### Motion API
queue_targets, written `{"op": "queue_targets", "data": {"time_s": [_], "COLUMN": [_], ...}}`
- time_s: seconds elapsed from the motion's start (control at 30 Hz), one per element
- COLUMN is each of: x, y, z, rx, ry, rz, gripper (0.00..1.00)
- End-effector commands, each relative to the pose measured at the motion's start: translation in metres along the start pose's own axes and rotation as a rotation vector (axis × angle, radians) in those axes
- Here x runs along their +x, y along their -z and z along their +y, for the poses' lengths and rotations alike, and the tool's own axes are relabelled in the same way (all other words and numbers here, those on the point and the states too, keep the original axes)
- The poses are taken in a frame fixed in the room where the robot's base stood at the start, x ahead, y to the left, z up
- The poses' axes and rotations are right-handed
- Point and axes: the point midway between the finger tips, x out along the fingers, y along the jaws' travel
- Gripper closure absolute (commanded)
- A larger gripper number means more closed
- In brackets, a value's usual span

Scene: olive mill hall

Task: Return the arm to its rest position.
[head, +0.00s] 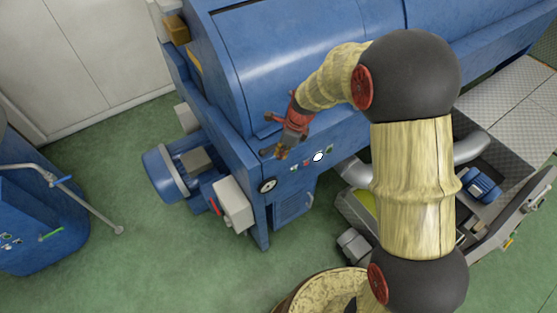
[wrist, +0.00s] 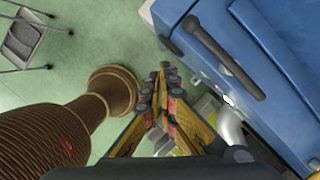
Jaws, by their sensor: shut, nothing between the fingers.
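My arm reaches up from the bottom of the head view and bends over to the left. My gripper (head: 283,150) hangs at its end, in front of the blue machine (head: 275,65), near a row of small buttons and a white round knob (head: 317,156). In the wrist view my gripper (wrist: 166,75) points away from the camera, its fingers close together and nothing between them. The blue machine (wrist: 280,45) is at the right of that view. I cannot tell whether the gripper touches the machine's front.
A blue motor (head: 172,172) juts from the machine's left side. A blue vessel (head: 40,225) with a metal handle stands at far left. A grey metal trough (head: 500,210) lies at right. A folding chair (wrist: 22,40) shows in the wrist view. Green floor (head: 130,275) is clear at lower left.

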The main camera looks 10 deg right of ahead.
Motion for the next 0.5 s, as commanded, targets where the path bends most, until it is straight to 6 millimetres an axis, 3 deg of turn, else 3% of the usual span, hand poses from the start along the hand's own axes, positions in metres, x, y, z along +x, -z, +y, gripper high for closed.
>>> {"op": "queue_targets", "data": {"time_s": [0.2,0.5], "x": [-0.0142,-0.0153], "y": [-0.0007,-0.0008], "z": [0.0024,0.0027], "rx": [0.000,0.001], "ry": [0.000,0.000], "rz": [0.000,0.000], "gripper": [1.00,1.00]}}
